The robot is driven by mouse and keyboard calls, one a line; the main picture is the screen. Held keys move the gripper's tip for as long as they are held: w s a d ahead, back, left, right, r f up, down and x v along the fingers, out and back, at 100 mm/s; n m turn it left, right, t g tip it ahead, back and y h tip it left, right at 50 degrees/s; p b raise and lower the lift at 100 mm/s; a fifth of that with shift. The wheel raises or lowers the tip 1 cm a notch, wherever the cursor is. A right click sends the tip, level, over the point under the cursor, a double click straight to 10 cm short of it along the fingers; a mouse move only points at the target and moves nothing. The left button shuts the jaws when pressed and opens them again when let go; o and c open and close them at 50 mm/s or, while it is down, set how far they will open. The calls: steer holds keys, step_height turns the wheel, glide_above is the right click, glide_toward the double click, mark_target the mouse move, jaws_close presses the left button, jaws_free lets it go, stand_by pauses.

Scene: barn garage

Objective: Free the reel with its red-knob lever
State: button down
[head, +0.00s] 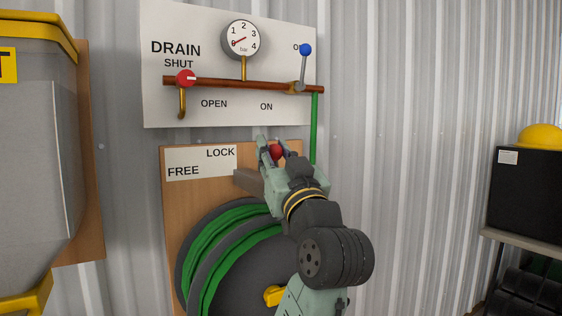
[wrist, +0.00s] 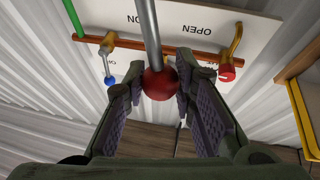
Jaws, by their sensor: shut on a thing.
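The hose reel (head: 236,268), with green hose wound on it, is mounted on a wooden board (head: 172,210) below the pipe panel. A label (head: 200,163) on the board reads LOCK at upper right and FREE at lower left. The lever's red knob (head: 276,152) is near the board's top, right of LOCK. My gripper (head: 272,146) is shut on this knob and hides most of the lever in the head view. In the wrist view the red knob (wrist: 159,84) sits between my fingers, with the grey lever rod (wrist: 149,30) running up from it.
The white panel (head: 225,30) above holds a gauge (head: 241,40), a copper pipe (head: 235,84), a red-knobbed drain valve (head: 185,78) by SHUT and a blue-knobbed valve (head: 305,50) pointing up. A grey bin (head: 35,150) stands left; a black box (head: 525,190) with a yellow helmet (head: 541,137) is right.

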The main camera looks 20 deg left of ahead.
steer(key=s+a+f+n+g+y+b, duration=0.4)
steer(key=n+g+y+b, duration=0.2)
steer(key=n, duration=0.9)
steer(key=shift+f+n+g+b, duration=0.15)
steer(key=shift+n+g+b, duration=0.25)
steer(key=shift+b, duration=0.45)
steer(key=shift+s, duration=0.1)
steer(key=c, duration=1.3)
jaws_free()
steer(key=shift+d, duration=0.1)
steer(key=v, duration=1.1)
steer(key=shift+s+d+f, duration=0.15)
steer(key=shift+d+f, duration=0.1)
steer(key=shift+d, duration=0.05)
